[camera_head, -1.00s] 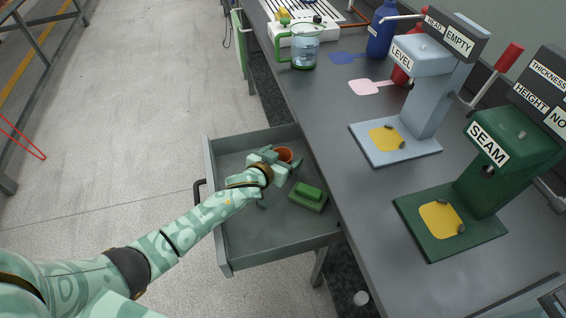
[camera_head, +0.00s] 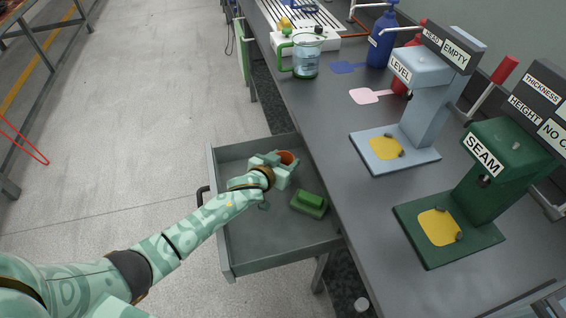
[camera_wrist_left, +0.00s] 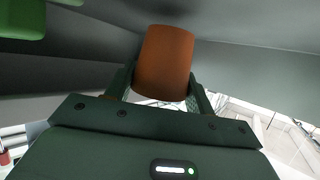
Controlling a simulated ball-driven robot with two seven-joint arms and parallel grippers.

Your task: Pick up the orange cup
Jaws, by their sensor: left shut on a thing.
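The orange cup (camera_head: 287,157) is in the open grey drawer (camera_head: 270,247), near its back end in the head view. My left gripper (camera_head: 276,162) is at the cup and hides most of it. In the left wrist view the orange cup (camera_wrist_left: 165,62) is between the two fingers of my left gripper (camera_wrist_left: 163,88), which is shut on it. Whether the cup still touches the drawer floor cannot be told. My right gripper is not in view.
A green block-like thing (camera_head: 310,203) lies in the drawer, right of my gripper. The bench (camera_head: 335,130) beside the drawer carries a light blue LEVEL machine (camera_head: 420,90), a green SEAM machine (camera_head: 490,180) and a jug (camera_head: 305,58). The floor left of the drawer is clear.

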